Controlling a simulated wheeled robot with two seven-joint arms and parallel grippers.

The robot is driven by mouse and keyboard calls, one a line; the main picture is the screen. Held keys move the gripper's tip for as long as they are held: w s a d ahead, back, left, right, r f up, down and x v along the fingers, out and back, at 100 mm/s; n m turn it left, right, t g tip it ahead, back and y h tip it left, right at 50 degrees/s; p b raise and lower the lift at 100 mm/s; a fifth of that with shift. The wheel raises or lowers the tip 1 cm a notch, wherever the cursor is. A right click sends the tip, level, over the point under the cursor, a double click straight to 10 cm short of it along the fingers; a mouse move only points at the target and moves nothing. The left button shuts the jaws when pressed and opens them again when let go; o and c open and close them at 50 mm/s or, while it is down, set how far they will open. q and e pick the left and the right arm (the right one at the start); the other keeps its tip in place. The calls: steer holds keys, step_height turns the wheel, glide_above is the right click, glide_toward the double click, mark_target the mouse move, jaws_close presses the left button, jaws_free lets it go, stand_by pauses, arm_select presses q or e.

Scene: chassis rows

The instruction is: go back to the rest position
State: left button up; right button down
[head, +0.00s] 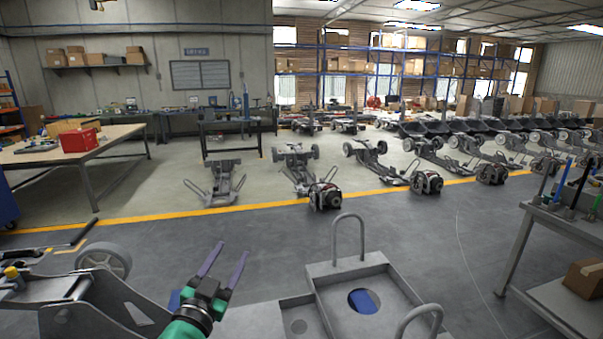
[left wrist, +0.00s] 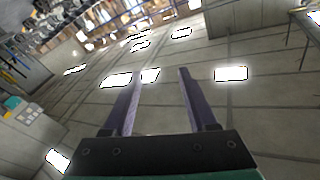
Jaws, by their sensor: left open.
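My left gripper (head: 223,266) is at the lower middle of the head view, with its two purple fingers spread apart and nothing between them. In the left wrist view the same fingers (left wrist: 160,98) stand apart and empty, with the ceiling and its bright lamps behind them. The gripper is raised, left of a grey tray (head: 392,277) with two upright loop handles. My right gripper does not show in either view.
A chassis with a wheel (head: 104,258) is close at the lower left. A grey workbench (head: 535,262) with tools and a cardboard box (head: 585,278) stands at the right. Chassis rows (head: 297,167) stand beyond the yellow floor line (head: 140,217). The floor between is clear.

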arm_select(q)
steer(key=s+a+f+n+g+y, duration=0.25)
steer(key=s+a+f+g, duration=0.2)
steer(key=f, duration=0.35)
steer(key=s+a+f+n+g+y, duration=0.2)
steer(key=s+a+f+g+y, duration=0.15)
steer(key=s+f, duration=0.4)
steer(key=s+f+g+h, duration=0.3)
steer(key=s+f+g, duration=0.5)
steer(key=s+f, duration=0.5)
steer(key=s+f+b, duration=0.2)
steer(key=f+b, duration=0.2)
steer(key=f, duration=0.7)
steer(key=s+f+g+b, duration=0.1)
steer(key=f+b, duration=0.2)
steer(key=f, duration=0.8)
steer(key=s+f+b, duration=0.2)
steer(key=f+b, duration=0.2)
steer(key=f, duration=0.8)
steer(key=s+a+f+b, duration=0.1)
steer(key=s+f+b, duration=0.1)
steer(key=s+f, duration=0.5)
steer(key=s+a+f+g+b, duration=0.1)
steer(key=s+f+b, duration=0.2)
steer(key=s+f, duration=0.5)
step_height(320, 180, down, 3)
steer(key=shift+a+r+m+y+b, duration=0.2)
steer(key=shift+a+m+y+b, duration=0.15)
steer(key=shift+m+y, duration=0.1)
